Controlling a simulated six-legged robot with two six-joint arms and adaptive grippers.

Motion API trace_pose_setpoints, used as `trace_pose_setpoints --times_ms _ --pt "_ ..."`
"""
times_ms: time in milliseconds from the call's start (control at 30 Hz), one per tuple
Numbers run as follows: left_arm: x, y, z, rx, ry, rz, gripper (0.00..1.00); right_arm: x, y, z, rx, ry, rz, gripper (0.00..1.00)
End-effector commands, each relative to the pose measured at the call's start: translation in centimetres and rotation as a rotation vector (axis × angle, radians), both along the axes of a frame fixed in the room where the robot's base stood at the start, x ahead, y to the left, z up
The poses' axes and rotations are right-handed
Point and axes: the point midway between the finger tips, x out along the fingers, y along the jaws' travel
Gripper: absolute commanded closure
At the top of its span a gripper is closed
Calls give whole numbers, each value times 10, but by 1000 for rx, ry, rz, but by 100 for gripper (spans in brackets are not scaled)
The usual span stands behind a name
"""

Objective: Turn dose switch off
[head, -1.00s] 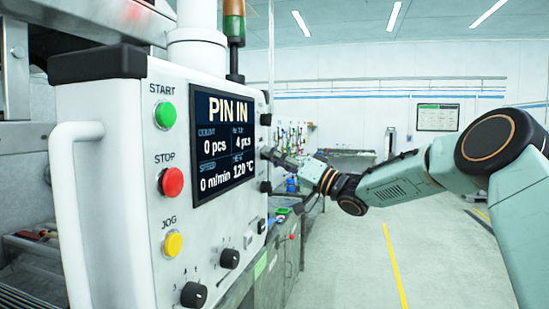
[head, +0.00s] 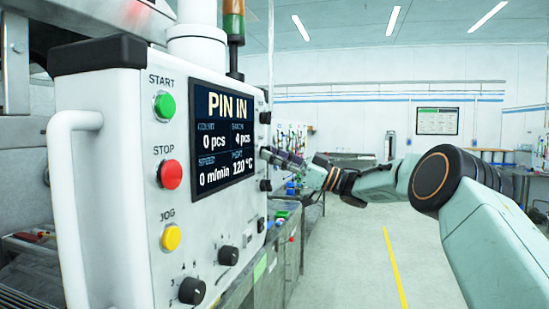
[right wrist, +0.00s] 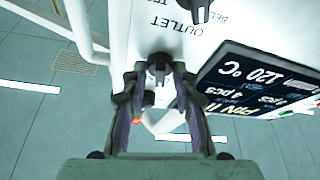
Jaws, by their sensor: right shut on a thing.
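The white control panel (head: 130,130) stands at the left in the head view. My right gripper (head: 268,153) reaches its right edge, beside the screen. In the right wrist view, my right gripper (right wrist: 158,74) has its two fingertips on either side of a black rotary knob (right wrist: 160,64) and is shut on it. The knob's pointer position is partly hidden by the fingers. My left gripper is not in view.
The screen (head: 223,140) reads PIN IN. Green, red and yellow buttons sit left of it, with two black knobs below. Another black knob (right wrist: 200,5) is near the gripped one. A white handle (head: 75,200) juts out at left. The floor at right is clear.

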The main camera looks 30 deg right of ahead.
Motion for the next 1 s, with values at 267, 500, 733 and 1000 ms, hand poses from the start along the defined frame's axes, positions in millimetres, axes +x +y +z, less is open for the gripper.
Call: trace_pose_setpoints --times_ms 267,500,733,1000 --pt "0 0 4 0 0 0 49 1 -2 3 -136 -117 -1 100" --pt "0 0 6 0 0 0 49 1 -1 3 -197 -170 -1 100" --pt "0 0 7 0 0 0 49 1 -2 3 -217 -188 -1 100" --pt "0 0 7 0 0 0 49 1 -2 3 -218 -189 -1 100"
